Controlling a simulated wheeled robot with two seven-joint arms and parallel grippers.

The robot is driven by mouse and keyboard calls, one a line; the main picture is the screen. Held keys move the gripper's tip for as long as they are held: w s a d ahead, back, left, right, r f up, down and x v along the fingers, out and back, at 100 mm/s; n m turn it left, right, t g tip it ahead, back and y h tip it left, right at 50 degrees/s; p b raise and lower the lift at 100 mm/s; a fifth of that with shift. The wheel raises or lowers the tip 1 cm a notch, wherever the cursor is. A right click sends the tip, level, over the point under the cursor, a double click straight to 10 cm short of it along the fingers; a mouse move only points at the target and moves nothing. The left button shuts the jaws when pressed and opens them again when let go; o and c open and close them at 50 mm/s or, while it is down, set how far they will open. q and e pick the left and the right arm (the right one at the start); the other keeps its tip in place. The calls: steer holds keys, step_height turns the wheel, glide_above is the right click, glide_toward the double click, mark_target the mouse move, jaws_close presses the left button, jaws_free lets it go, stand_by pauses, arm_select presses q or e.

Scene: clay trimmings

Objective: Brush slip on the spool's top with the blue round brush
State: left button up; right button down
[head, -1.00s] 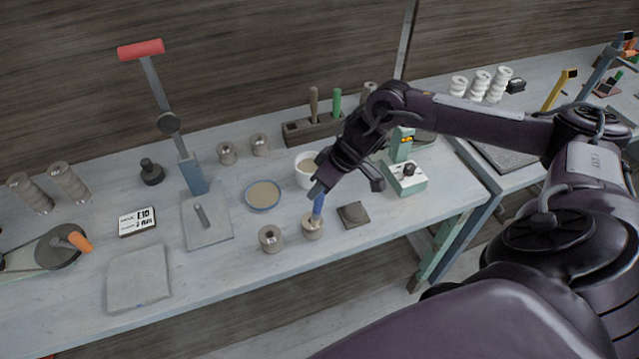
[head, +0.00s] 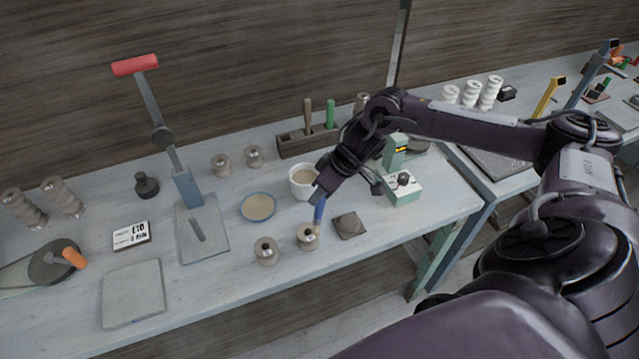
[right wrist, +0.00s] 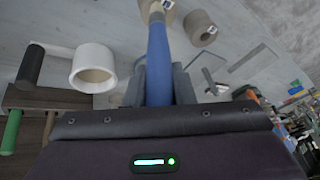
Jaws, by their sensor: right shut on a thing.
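My right gripper (head: 323,192) is shut on the blue round brush (head: 319,211), which points down. In the head view the brush's tip is at the right side of the top of a grey-brown spool (head: 308,237); I cannot tell whether it touches. In the right wrist view the blue handle (right wrist: 158,62) runs up from between the fingers to the spool (right wrist: 150,8) at the top edge. A similar spool (head: 266,250) stands just to the left. A white cup (head: 303,182) with beige liquid stands behind, beside a blue-rimmed dish (head: 258,207) of beige slip. My left gripper is not in view.
A dark square block (head: 349,225) lies right of the spool. A green-grey device (head: 403,188) stands beyond my right gripper. A wooden tool rack (head: 308,141) is at the back. A red-handled lever press (head: 188,188) stands left.

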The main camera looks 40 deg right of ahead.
steer(key=shift+f, duration=0.35)
stand_by(0.5)
steer(key=shift+r, duration=0.1)
steer(key=shift+r+p, duration=1.35)
steer(key=shift+p, duration=0.45)
steer(key=shift+r+p, duration=0.45)
steer(key=shift+r, duration=1.5)
